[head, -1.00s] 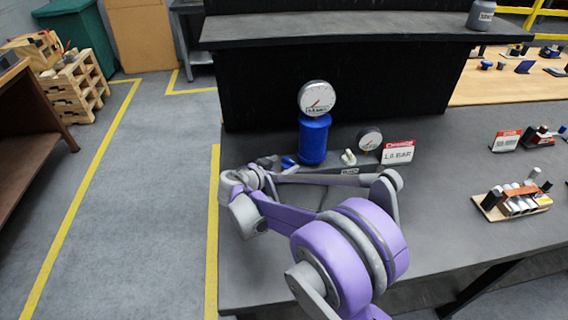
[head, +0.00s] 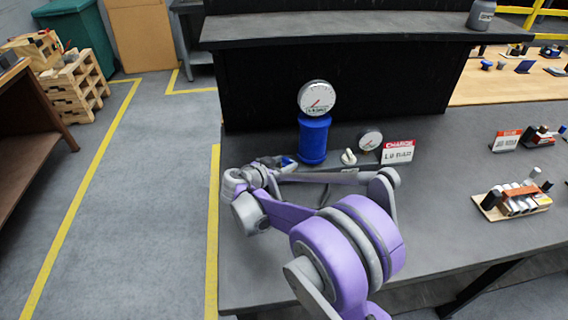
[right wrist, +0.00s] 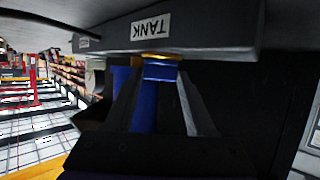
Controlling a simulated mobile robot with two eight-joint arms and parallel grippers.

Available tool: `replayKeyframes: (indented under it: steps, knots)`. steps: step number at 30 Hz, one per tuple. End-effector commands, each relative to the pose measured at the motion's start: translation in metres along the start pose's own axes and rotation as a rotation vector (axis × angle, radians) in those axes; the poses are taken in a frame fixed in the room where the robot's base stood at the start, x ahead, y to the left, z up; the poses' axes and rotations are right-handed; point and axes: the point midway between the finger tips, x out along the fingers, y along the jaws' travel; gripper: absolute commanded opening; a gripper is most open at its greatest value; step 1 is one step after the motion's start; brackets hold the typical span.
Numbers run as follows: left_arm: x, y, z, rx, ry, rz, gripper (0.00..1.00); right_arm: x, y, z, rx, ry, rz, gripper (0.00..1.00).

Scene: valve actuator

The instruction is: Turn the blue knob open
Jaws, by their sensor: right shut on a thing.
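The blue knob (head: 288,160) shows as a small blue patch at the left end of the valve unit in the head view, mostly hidden by my right gripper (head: 277,164). In the right wrist view, the blue knob (right wrist: 160,72) sits between the two fingers of my right gripper (right wrist: 160,86), below a grey block (right wrist: 215,28) with a TANK label. The right gripper is shut on the knob. The knob's exact turn angle is hard to tell. My left gripper is not in view.
A blue cylinder (head: 313,142) with a round gauge (head: 317,98) on top stands just behind the knob. A smaller gauge (head: 370,139) and a red-and-white sign (head: 397,151) stand to the right.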

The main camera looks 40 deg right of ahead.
Motion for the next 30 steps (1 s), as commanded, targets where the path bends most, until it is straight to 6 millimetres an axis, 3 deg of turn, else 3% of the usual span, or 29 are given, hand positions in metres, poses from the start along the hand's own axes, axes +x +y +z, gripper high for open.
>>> replayKeyframes:
  steps: [8, 30]
  knots:
    - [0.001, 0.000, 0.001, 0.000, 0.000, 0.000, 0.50, 0.000, 0.003, 0.000, -0.024, 0.000, -0.060, 0.00]
    - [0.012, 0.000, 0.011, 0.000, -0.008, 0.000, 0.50, 0.005, 0.016, -0.001, -0.216, 0.000, -0.525, 0.00]
